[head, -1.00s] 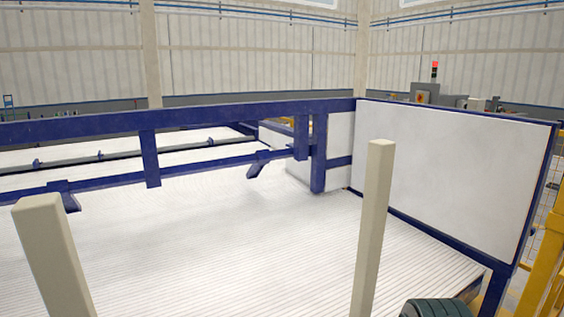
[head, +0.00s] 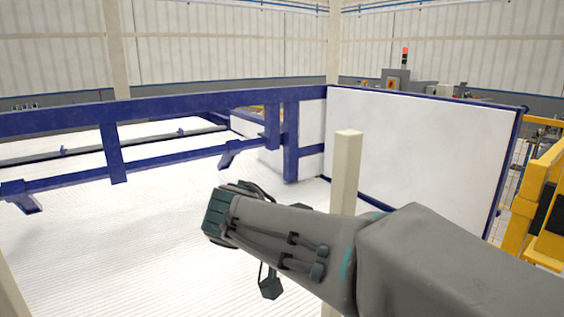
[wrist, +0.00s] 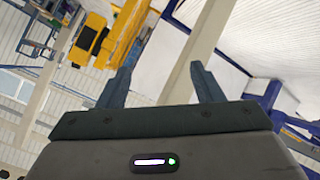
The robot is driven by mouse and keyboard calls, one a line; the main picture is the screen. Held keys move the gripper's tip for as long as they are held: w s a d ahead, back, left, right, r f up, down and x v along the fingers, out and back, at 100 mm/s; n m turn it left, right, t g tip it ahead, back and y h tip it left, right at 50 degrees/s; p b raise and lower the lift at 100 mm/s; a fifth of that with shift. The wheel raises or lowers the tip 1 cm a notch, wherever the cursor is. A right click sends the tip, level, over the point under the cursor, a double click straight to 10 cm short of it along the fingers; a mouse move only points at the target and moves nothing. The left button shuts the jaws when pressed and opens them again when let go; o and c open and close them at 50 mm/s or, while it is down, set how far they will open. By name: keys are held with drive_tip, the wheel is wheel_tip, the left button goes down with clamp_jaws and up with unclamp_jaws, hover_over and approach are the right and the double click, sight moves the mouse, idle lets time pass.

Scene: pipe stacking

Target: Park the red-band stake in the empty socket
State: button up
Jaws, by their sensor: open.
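A plain beige stake (head: 346,165) stands upright right of centre in the head view, its lower part hidden behind my arm. Another beige stake (head: 10,290) is cut off at the lower left edge. No red band shows on either visible part, and I cannot make out an empty socket. My gripper (wrist: 163,82) is open in the wrist view, its two dark fingers apart. A pale post (wrist: 205,50) shows beyond the gap between them; I cannot tell whether it is a stake. In the head view my forearm reaches left across the stake, and the fingers are not clear there.
A blue frame (head: 60,122) spans the left and middle above a white ribbed bed (head: 130,240). A white panel (head: 420,155) with blue edges stands behind the stake. Yellow machinery (head: 540,205) is at the far right. Open space lies over the bed, left of my arm.

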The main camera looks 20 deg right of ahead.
sight(354, 148)
drive_tip(key=w+a+r+m+t+h, duration=0.1)
drive_tip(key=w+a+r+m+h, duration=0.15)
drive_tip(key=r, duration=0.45)
drive_tip(key=w+a+r+m+t+h, duration=0.2)
drive_tip(key=r+m+h, duration=0.2)
drive_tip(key=r, duration=0.3)
drive_tip(key=shift+y, duration=0.25)
drive_tip(key=p+x, duration=0.1)
drive_tip(key=x, duration=0.3)
drive_tip(key=p+x, duration=0.1)
drive_tip(key=x, duration=0.4)
drive_tip(key=p+x, duration=0.2)
drive_tip(key=x, duration=0.3)
drive_tip(key=shift+f, duration=0.3)
clamp_jaws()
drive_tip(key=shift+r+p, duration=1.1)
drive_tip(key=shift+r, duration=3.5)
wheel_tip(354, 148, up, 12)
drive_tip(key=p, duration=0.3)
drive_tip(key=shift+s, duration=0.1)
